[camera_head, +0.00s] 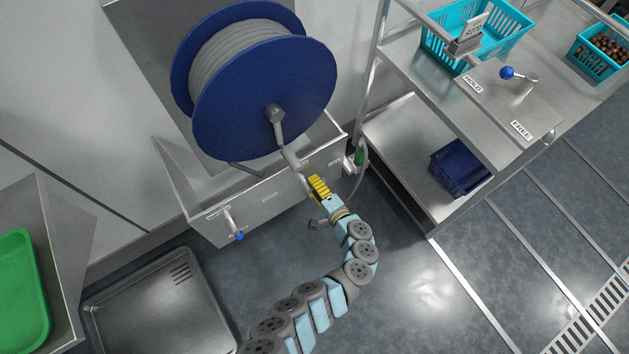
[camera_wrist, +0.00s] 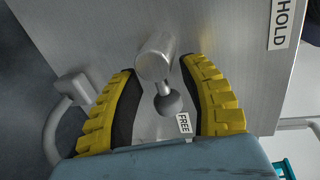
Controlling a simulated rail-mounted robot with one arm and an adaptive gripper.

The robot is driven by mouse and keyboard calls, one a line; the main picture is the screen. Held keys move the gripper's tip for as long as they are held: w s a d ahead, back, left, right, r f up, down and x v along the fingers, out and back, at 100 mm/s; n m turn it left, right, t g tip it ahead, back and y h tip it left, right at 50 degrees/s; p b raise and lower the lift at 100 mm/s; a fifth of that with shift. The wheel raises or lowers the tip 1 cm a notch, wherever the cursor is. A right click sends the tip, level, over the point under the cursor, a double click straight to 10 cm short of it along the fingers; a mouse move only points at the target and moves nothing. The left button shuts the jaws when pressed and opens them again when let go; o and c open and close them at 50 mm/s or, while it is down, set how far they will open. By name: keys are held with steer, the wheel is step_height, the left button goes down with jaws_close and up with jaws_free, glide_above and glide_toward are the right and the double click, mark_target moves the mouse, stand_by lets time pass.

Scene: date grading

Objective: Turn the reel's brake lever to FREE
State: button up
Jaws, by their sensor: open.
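In the wrist view a grey metal lever, taken as the reel's brake lever (camera_wrist: 167,102), has a thick round post and a thin stem ending in a dark ball. The ball appears beside the FREE label (camera_wrist: 183,123); the HOLD label (camera_wrist: 283,22) is farther off at top right. My gripper (camera_wrist: 158,66) is open, its yellow-backed fingers on either side of the lever, with no clear contact. In the head view my gripper (camera_head: 318,186) is at the right of the steel trough (camera_head: 262,207) under the blue-flanged reel (camera_head: 262,100); it hides this lever there.
Another blue-knobbed lever (camera_head: 238,235) is on the trough's left front. A reel crank (camera_head: 280,135) hangs above my gripper. Turquoise baskets (camera_head: 440,50) stand at the upper right.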

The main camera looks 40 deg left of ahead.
steer(key=shift+d, duration=0.15)
steer(key=v, duration=1.1)
steer(key=shift+d, duration=0.35)
steer(key=shift+r, duration=0.1)
